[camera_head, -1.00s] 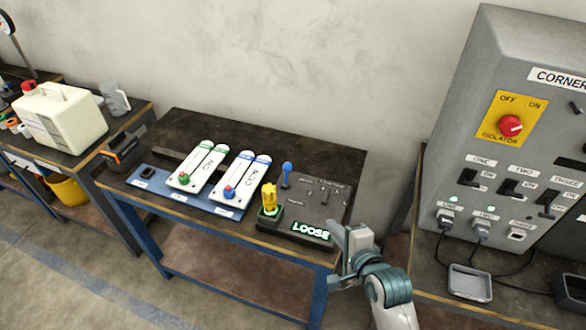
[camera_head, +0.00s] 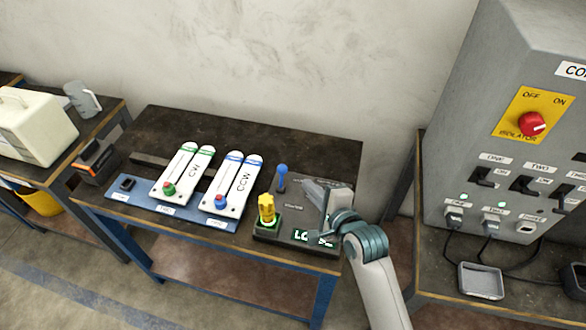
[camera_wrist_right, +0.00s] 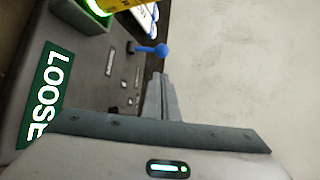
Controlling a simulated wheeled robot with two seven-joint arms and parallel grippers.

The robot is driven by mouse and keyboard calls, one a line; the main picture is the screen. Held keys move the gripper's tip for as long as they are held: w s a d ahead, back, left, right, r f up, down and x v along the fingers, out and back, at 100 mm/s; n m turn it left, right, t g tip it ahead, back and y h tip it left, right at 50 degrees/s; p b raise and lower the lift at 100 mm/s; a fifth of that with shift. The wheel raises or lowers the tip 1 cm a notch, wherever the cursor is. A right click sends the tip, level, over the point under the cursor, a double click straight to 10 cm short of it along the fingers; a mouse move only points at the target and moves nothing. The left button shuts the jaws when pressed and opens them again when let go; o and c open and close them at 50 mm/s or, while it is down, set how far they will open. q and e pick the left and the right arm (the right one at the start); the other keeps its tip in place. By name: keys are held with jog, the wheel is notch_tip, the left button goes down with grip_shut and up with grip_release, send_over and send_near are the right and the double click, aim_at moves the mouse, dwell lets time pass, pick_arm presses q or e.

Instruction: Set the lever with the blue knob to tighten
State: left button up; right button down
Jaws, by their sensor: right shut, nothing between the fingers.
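The lever with the blue knob (camera_head: 281,170) stands at the back left of the dark control box (camera_head: 268,234) on the middle bench. In the right wrist view the blue knob (camera_wrist_right: 162,49) shows just past my fingertips. The box's lit sign reads LOOSE in the right wrist view (camera_wrist_right: 50,95); my right arm partly covers it in the head view. My right gripper (camera_head: 305,183) is shut and empty. It is over the right part of the box, pointing left toward the lever, with a gap to the knob. My left gripper is not in view.
A yellow connector (camera_head: 267,208) stands upright at the box's front left, close to the lever. A grey switch cabinet (camera_head: 450,170) stands on the right.

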aim_at(281, 169)
jog(key=shift+p+x, duration=1.25)
jog(key=shift+x, duration=3.85)
jog(key=shift+d+f, duration=0.1)
jog(key=shift+d, duration=0.05)
